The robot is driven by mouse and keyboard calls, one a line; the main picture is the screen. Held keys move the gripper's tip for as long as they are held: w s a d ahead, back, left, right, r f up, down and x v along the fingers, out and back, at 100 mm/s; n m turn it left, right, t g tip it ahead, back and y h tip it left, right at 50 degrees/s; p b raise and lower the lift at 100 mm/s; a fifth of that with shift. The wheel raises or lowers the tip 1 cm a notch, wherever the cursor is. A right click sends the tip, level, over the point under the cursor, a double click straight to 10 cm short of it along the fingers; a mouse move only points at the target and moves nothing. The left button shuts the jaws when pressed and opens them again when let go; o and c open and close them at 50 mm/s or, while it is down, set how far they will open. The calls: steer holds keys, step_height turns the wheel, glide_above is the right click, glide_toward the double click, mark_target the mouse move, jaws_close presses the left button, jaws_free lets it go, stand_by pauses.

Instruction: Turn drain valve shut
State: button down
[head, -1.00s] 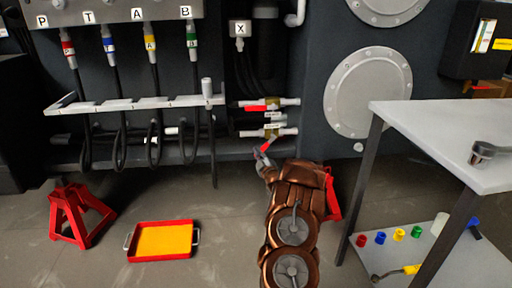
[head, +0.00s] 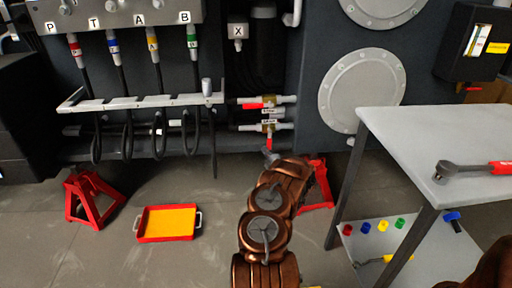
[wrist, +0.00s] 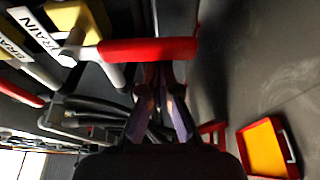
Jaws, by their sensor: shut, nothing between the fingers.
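The drain valve (head: 269,128) is the lower of two valves on the chassis in the head view. Its red handle (head: 270,143) points straight down, crosswise to the horizontal pale pipe. In the wrist view the red handle (wrist: 148,50) extends from the stem beside a yellow valve body (wrist: 75,22) and a label reading "RAIN" (wrist: 25,20). My gripper (head: 270,154) is just below the handle. In the wrist view my gripper (wrist: 160,88) is shut and empty, its tips close to the handle; I cannot tell whether they touch it.
The upper valve (head: 267,102) has its red handle along the pipe. A grey table (head: 430,130) with a ratchet (head: 465,169) stands at right. A red jack stand (head: 90,198) and a red-and-yellow tray (head: 168,222) are on the floor at left. Hoses (head: 125,135) hang on the rack.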

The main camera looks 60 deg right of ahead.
steer(key=shift+s+d, duration=0.2)
stand_by(0.5)
steer(key=shift+p, duration=0.3)
steer(key=shift+n, duration=0.3)
steer(key=w+a+p, duration=0.2)
steer(key=w+a, duration=0.1)
steer(key=shift+w+r+p, duration=0.2)
steer(key=shift+p, duration=0.2)
steer(key=p+v, duration=0.2)
steer(key=v, duration=0.8)
steer(key=shift+f, duration=0.3)
